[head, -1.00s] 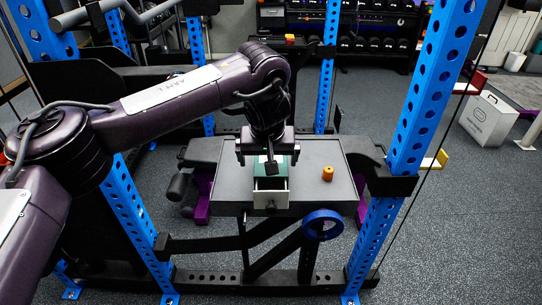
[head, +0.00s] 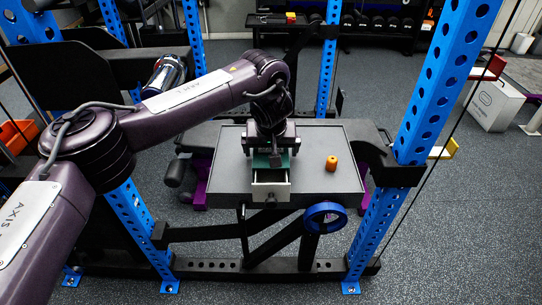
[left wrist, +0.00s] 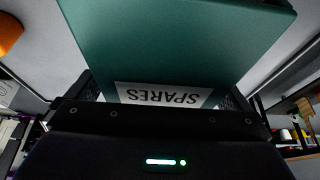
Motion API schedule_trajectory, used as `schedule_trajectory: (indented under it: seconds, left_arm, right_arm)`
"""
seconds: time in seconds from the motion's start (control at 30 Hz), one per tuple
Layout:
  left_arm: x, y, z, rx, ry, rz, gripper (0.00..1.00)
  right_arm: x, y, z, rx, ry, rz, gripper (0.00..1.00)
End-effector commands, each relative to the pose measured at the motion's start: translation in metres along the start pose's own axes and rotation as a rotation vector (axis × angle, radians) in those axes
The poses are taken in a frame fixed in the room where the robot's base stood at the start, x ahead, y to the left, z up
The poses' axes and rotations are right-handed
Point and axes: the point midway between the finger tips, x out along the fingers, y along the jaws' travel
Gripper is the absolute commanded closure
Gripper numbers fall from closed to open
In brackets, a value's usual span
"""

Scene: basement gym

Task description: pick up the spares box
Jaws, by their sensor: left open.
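The spares box (left wrist: 180,45) is green and fills the upper middle of the left wrist view. Its white label reads SPARES, upside down there. In the head view only a bit of green box (head: 261,160) shows beneath my left gripper (head: 270,160), which hides most of it. The gripper is open and points down, very close to the box. I cannot tell whether its fingers touch the box. A pale drawer-like box (head: 270,190) with a dark knob stands directly in front, on the grey tabletop (head: 225,180). My right gripper is not in view.
An orange, capped jar-like object (head: 332,163) stands right of the box on the tabletop. Blue rack posts (head: 415,120) rise around the table. A blue ring (head: 325,216) is at the front edge. Tabletop right of the gripper is mostly clear.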

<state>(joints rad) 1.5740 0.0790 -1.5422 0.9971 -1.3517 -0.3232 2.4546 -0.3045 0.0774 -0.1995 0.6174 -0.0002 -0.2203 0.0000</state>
Motion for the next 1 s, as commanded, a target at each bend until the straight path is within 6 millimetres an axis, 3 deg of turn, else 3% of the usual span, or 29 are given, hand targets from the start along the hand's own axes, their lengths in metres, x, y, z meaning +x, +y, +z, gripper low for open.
schedule_trajectory:
  seconds: [0.3, 0.7, 1.0]
  left_arm:
    - [0.0067, -0.0001, 0.0001, 0.001, 0.000, 0.000, 0.01]
    - [0.0059, 0.0000, -0.0004, 0.001, 0.001, 0.001, 0.52]
    - [0.0031, 0.0000, -0.0017, 0.000, 0.002, 0.001, 0.52]
  right_arm:
    - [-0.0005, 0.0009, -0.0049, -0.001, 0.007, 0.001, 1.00]
    - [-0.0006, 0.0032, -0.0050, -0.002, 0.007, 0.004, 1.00]
    - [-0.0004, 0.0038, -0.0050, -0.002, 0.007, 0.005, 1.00]
